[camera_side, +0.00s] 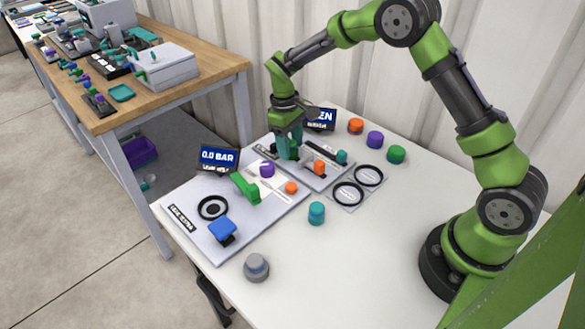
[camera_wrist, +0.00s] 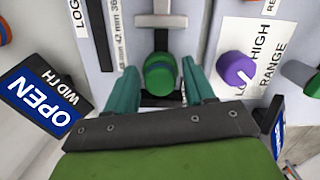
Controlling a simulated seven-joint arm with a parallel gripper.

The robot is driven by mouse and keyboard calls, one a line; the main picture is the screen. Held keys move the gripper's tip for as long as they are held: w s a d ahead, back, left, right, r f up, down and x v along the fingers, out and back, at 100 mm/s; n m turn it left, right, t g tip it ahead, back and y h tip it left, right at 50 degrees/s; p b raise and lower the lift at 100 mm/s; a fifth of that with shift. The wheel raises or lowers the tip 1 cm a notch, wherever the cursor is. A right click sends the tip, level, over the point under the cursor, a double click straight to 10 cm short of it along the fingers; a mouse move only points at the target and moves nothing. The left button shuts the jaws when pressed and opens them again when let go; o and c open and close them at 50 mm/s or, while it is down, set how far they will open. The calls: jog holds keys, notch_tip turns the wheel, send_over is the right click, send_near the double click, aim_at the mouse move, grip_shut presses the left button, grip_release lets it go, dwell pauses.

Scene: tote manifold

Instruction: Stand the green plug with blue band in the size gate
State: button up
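The green plug with blue band (camera_wrist: 160,75) shows between my fingers in the wrist view, seen from above, with its blue band partly visible. It stands at the size gate (camera_wrist: 162,20), beside a grey T-shaped slide and a millimetre scale. My gripper (camera_wrist: 162,82) has its teal fingers on both sides of the plug, with a narrow gap on each side. In the side view my gripper (camera_side: 288,155) is low over the gate plate (camera_side: 308,181) and mostly hides the plug. A sign (camera_wrist: 42,98) reads "OPEN" and "WIDTH".
A purple knob (camera_wrist: 237,70) is close to the right finger. Orange (camera_side: 356,126), purple (camera_side: 375,139) and green (camera_side: 396,154) plugs stand behind. Two black rings (camera_side: 348,194) lie right of the gate. A teal plug (camera_side: 316,213) and grey plug (camera_side: 256,268) stand in front. The front right table is clear.

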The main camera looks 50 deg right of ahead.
jog(key=o, duration=0.3)
jog(key=shift+r, duration=0.1)
notch_tip(320, 180, up, 16)
jog(key=w+r, duration=0.1)
jog(key=w, duration=0.1)
jog(key=s+a+r+m+t, duration=0.1)
jog(key=s+m+t, duration=0.1)
jog(key=s, duration=0.6)
jog(key=s+a+r+m+t+y, duration=0.1)
jog(key=s+r+m+t, duration=0.1)
jog(key=s, duration=0.7)
jog(key=s+a+r+m+t+y, duration=0.1)
jog(key=s+t, duration=0.3)
jog(key=s, duration=0.4)
jog(key=shift+s+a+r+m+t, duration=0.15)
jog(key=shift+s+r+m+t, duration=0.2)
jog(key=shift+m, duration=0.25)
